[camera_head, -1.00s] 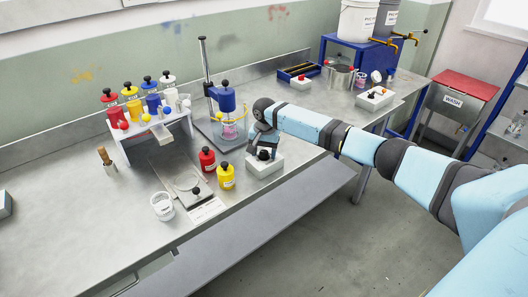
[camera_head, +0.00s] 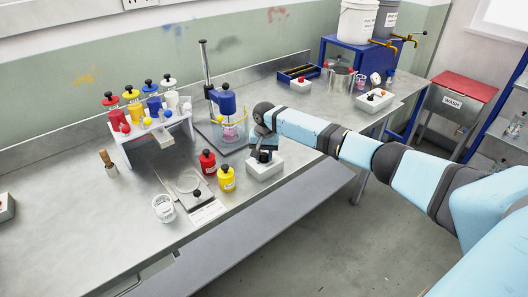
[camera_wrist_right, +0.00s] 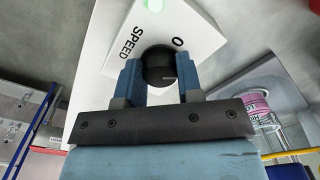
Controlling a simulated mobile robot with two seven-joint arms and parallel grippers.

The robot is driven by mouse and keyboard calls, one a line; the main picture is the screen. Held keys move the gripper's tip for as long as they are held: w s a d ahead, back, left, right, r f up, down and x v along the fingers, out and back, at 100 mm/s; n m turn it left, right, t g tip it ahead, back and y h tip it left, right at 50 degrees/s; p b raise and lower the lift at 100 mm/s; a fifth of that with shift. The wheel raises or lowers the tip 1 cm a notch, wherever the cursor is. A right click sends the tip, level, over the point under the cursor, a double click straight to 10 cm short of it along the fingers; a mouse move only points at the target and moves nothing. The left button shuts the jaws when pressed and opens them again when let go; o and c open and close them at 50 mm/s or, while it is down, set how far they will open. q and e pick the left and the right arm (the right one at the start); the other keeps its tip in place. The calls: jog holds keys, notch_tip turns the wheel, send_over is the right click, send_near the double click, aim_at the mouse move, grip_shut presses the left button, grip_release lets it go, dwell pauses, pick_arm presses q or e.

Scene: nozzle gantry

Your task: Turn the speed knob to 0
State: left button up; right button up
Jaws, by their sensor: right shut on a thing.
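The speed knob (camera_wrist_right: 160,66) is black and round, on a white control box (camera_wrist_right: 110,40) marked SPEED and 0 in the right wrist view. A small green light glows on the box's face. A small pale mark shows on the knob, towards its right side. My right gripper (camera_wrist_right: 160,78) is shut on the knob, with one blue finger on each side of it. In the head view, the gripper (camera_head: 263,153) is over the white box (camera_head: 266,171) near the bench's front edge, and it mostly hides the knob. My left gripper is not in view.
A rack of coloured bottles (camera_head: 150,125) is farther left.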

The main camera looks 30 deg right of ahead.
aim_at(265, 154)
jog(key=n+p, duration=0.2)
jog(key=shift+r+n, duration=0.2)
jog(key=shift+n, duration=0.1)
jog(key=n+p, duration=0.2)
jog(key=shift+n, duration=0.4)
jog(key=n+p, duration=0.1)
jog(key=n, duration=0.2)
jog(key=shift+f, duration=0.1)
jog(key=shift+f+n+p, duration=0.1)
jog(key=shift+n+p, duration=0.3)
jog(key=shift+n, duration=0.9)
jog(key=o, duration=0.9)
jog(key=r, duration=1.4)
jog(key=shift+d+b, duration=0.2)
jog(key=shift+b, duration=0.2)
